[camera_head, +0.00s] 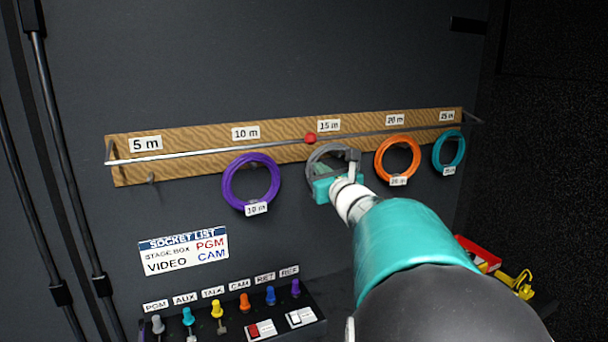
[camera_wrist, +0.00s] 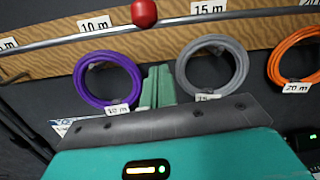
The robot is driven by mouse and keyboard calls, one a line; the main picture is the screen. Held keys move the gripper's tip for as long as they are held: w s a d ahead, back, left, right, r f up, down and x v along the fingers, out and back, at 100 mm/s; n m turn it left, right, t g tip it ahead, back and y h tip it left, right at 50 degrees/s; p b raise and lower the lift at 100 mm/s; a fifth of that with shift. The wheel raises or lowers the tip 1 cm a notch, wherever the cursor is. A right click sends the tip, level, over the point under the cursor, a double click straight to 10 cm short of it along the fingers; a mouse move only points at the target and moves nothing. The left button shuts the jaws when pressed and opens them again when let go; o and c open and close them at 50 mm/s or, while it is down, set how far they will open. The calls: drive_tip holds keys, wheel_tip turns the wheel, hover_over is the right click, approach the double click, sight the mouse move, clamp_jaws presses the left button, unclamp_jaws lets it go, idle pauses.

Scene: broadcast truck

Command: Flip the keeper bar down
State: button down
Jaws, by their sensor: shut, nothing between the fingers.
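The keeper bar (camera_head: 215,150) is a thin metal rod running across the front of a wooden board, with a red knob (camera_head: 310,138) near its middle. In the wrist view the bar (camera_wrist: 60,43) crosses above the hanging coils, with its red knob (camera_wrist: 144,12) at the top edge. My gripper (camera_head: 322,186) is below the knob, in front of the grey coil (camera_head: 316,152), and partly hides it. In the wrist view my gripper's fingers (camera_wrist: 158,86) are together and empty, between the purple and grey coils, below the bar and apart from it.
A purple coil (camera_head: 229,186), an orange coil (camera_head: 380,157) and a teal coil (camera_head: 437,149) hang on the wooden board (camera_head: 190,165). The hook under "5 m" (camera_head: 151,178) is bare. A socket panel (camera_head: 205,330) with coloured plugs stands below. The wall above the board is clear.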

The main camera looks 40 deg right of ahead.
drive_tip(key=w+r, duration=0.3)
drive_tip(key=r, duration=0.1)
drive_tip(key=shift+d+r, duration=0.1)
drive_tip(key=shift+d, duration=0.1)
idle(0.5)
